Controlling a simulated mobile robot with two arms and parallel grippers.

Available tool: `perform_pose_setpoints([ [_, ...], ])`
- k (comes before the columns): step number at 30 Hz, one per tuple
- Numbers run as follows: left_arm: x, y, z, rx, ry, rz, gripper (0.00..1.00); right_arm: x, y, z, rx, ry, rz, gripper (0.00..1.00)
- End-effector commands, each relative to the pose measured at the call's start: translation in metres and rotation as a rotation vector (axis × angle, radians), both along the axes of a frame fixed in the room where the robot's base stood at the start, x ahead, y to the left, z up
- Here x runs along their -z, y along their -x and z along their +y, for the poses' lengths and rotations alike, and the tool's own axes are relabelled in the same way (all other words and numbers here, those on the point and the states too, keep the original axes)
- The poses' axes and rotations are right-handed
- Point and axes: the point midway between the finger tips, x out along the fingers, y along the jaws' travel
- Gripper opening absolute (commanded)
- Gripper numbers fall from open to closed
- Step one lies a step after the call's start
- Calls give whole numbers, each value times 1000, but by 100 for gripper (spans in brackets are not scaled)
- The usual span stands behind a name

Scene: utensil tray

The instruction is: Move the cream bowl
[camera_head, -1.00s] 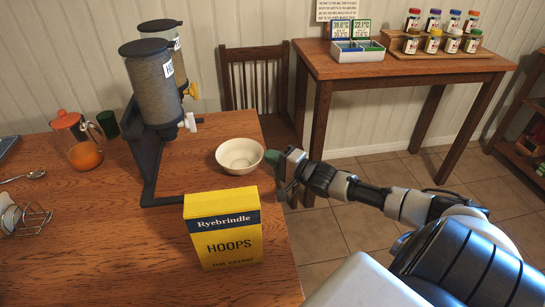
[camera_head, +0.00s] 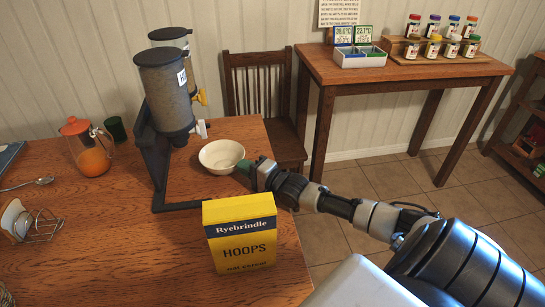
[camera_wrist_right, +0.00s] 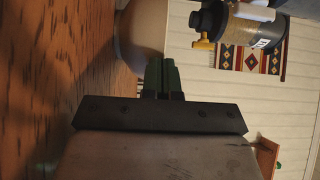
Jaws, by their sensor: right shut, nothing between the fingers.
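The cream bowl (camera_head: 222,157) stands upright on the wooden table near its right edge, in front of the cereal dispenser. My right gripper (camera_head: 246,169) is at the bowl's right front side in the head view, its green fingers shut with nothing held. In the right wrist view the bowl (camera_wrist_right: 143,38) is just beyond the closed fingertips (camera_wrist_right: 161,62); I cannot tell whether they touch it. My left gripper is not in view.
The two-canister dispenser (camera_head: 165,92) stands behind and left of the bowl. A yellow cereal box (camera_head: 241,234) stands in front of it. A glass jug (camera_head: 92,160) and toast rack (camera_head: 38,224) are farther left. A chair (camera_head: 262,95) is behind the table's edge.

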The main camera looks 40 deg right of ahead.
Motion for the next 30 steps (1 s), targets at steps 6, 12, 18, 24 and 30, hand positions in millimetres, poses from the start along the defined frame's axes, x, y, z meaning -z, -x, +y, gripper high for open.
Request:
perform_pose_setpoints([
  [6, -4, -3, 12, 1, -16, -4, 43, -1, -16, 25, 1, -4, -1, 0],
  [12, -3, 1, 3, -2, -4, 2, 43, 0, -14, 23, 0, -1, 0, 0],
  [18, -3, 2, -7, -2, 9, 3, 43, 0, -14, 23, 0, -1, 0, 0],
  [24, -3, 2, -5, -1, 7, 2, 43, 0, -14, 23, 0, -1, 0, 0],
  [30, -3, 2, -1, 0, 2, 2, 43, 0, -14, 23, 1, -1, 0, 0],
])
